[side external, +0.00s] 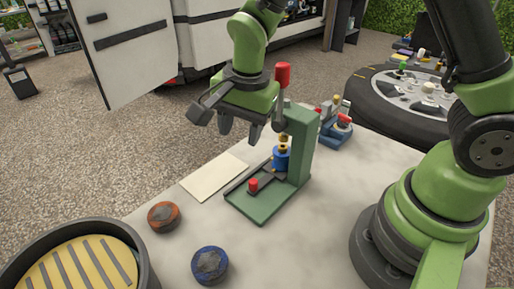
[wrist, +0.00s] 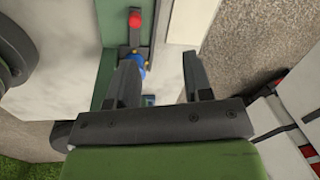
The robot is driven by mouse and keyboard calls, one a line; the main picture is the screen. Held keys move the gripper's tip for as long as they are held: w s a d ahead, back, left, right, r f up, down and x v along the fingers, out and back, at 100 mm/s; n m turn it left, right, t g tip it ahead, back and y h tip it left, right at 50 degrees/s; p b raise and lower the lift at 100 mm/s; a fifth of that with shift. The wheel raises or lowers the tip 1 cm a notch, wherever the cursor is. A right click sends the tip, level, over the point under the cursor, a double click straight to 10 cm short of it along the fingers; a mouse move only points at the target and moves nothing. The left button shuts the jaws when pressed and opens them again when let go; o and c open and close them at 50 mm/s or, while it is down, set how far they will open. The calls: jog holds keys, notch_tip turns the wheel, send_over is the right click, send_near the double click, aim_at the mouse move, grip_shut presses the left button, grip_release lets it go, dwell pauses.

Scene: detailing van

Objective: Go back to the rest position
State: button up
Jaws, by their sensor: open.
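My gripper (side external: 239,132) is in the air above the work table (side external: 190,258), just left of the green press stand (side external: 299,145). In the wrist view its two fingers (wrist: 162,58) are apart, with only bare pale surface between them. The stand has a red-topped lever (side external: 282,75), a blue cylinder (side external: 281,158) and a red knob (side external: 253,184) on its base. In the wrist view the red knob (wrist: 135,20) is ahead of the fingers, and the blue part is partly hidden by the left finger.
A pale flat sheet (side external: 215,177) lies left of the stand. An orange-rimmed pad (side external: 163,216) and a blue-rimmed pad (side external: 209,264) lie near a round dark tub (side external: 138,262). A small blue-and-red device (side external: 335,128) stands behind the stand. A wheel (side external: 385,105) is at the right.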

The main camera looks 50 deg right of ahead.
notch_tip(320, 180, up, 9)
jog(key=w+n+t+y, duration=0.1)
jog(key=w+n+t, duration=0.1)
jog(key=t, duration=0.1)
jog(key=s+d+r+n+t, duration=0.1)
jog(key=s+d+r+n, duration=0.1)
jog(key=s, duration=0.7)
jog(key=s+d+r+n+t, duration=0.1)
jog(key=s+d+r+n, duration=0.2)
jog(key=s, duration=0.6)
notch_tip(320, 180, up, 2)
jog(key=n, duration=0.3)
jog(key=shift+s+t+y, duration=0.25)
jog(key=shift+t+y, duration=0.05)
